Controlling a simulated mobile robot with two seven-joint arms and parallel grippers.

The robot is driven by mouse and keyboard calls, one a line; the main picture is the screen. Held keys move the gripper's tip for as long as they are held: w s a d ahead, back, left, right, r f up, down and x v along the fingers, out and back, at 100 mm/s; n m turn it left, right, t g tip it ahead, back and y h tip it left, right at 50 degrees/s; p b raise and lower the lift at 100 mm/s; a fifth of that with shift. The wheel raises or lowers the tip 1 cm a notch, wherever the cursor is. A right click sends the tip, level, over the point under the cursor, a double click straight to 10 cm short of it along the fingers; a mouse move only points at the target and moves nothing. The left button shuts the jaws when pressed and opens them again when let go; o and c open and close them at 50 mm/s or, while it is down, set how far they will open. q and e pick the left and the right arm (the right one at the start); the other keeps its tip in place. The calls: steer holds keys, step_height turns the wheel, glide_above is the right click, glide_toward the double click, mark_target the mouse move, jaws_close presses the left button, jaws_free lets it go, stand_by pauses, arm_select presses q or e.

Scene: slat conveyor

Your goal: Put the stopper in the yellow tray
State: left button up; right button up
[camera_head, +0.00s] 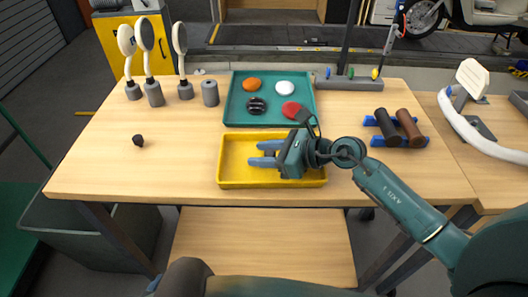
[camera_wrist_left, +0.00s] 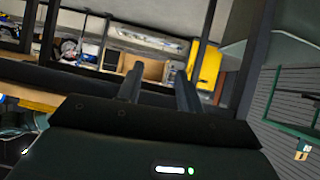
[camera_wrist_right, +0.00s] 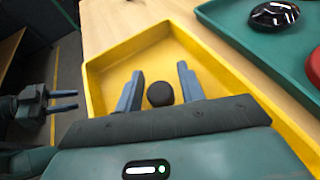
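The yellow tray (camera_head: 222,183) lies on the wooden table in front of the teal tray. A dark round piece, likely the stopper (camera_wrist_right: 160,93), shows in the right wrist view over the tray's floor, between the fingers of my right gripper (camera_wrist_right: 160,70), with gaps on both sides. I cannot tell whether it touches the floor; in the head view that gripper (camera_head: 257,153) hides it. The right gripper is open, low over the tray, pointing left. Another small dark lump (camera_head: 138,141) lies on the table left of the tray. My left gripper (camera_wrist_left: 157,78) is open and empty, away from the tray.
The teal tray (camera_head: 232,115) holds orange, white, black and red pieces. Several round-headed stands (camera_head: 147,62) and a grey cylinder (camera_head: 210,93) stand at the back left. The table's left front is mostly clear.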

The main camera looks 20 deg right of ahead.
steer(key=shift+o, duration=0.4)
steer(key=shift+r, duration=0.15)
steer(key=b+v, duration=0.1)
steer(key=v, duration=1)
steer(key=shift+d+b, duration=0.15)
steer(key=shift+b, duration=0.25)
steer(key=shift+s+d+r, duration=0.2)
steer(key=shift+d, duration=0.05)
steer(key=shift+s, duration=0.1)
